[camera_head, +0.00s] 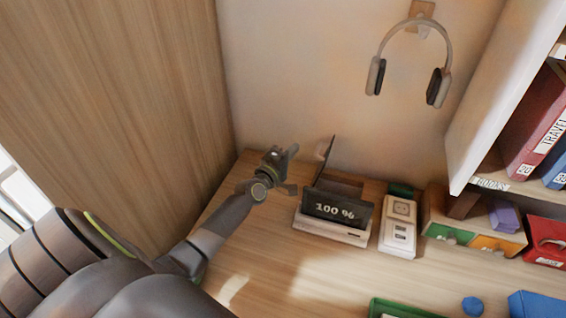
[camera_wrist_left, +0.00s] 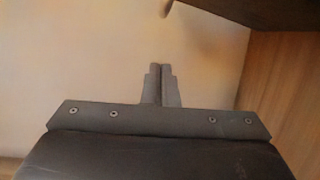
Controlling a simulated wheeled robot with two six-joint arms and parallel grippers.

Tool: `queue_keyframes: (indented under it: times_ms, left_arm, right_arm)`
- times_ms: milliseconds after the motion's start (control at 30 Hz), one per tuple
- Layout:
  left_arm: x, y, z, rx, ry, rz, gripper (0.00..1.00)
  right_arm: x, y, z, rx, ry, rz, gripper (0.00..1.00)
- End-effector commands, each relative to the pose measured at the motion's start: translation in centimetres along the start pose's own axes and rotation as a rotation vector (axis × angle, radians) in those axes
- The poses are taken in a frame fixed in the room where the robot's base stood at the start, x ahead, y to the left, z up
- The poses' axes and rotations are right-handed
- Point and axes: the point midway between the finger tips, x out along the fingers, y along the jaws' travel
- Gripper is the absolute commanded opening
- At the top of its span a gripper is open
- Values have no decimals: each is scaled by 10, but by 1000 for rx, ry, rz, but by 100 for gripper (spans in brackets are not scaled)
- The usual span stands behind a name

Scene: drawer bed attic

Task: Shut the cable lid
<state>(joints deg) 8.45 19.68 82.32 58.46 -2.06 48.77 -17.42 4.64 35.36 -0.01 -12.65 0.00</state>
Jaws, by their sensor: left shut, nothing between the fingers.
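The cable lid (camera_head: 325,152) stands raised, seen nearly edge-on, at the back of the desk behind the charging stand with its "100 %" screen (camera_head: 336,210). An opening (camera_head: 343,184) shows below the lid, partly hidden by the screen. My left gripper (camera_head: 287,162) is just left of the lid, above the desk, with a gap visible between them. In the left wrist view its fingers (camera_wrist_left: 161,84) are together with nothing between them. A dark panel (camera_wrist_left: 265,12) crosses the top right of that view; I cannot tell if it is the lid. My right gripper is not in view.
A white socket block (camera_head: 398,228) and a small drawer organiser (camera_head: 473,236) stand right of the charging stand. Headphones (camera_head: 412,55) hang on the wall above. A wooden panel (camera_head: 120,110) closes off the left. The desk front (camera_head: 285,275) has free room.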

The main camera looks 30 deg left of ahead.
Motion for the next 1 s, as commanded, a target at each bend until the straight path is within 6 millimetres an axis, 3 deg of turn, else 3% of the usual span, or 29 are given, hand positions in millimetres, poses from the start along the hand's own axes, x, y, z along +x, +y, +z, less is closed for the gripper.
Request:
queue_keyframes:
  times_ms: [67, 300, 767, 1000]
  left_arm:
    - [15, -2, 0, 0, 0, 2, 0]
    - [20, 1, 33, -2, 0, 0, 0]
    - [21, 0, 39, 2, 0, -1, 0]
    - [25, 5, 53, 82, 1, -24, 0]
  right_arm:
    - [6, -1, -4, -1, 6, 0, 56]
    - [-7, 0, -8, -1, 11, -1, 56]
    - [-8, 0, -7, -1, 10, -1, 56]
    - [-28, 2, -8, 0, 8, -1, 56]
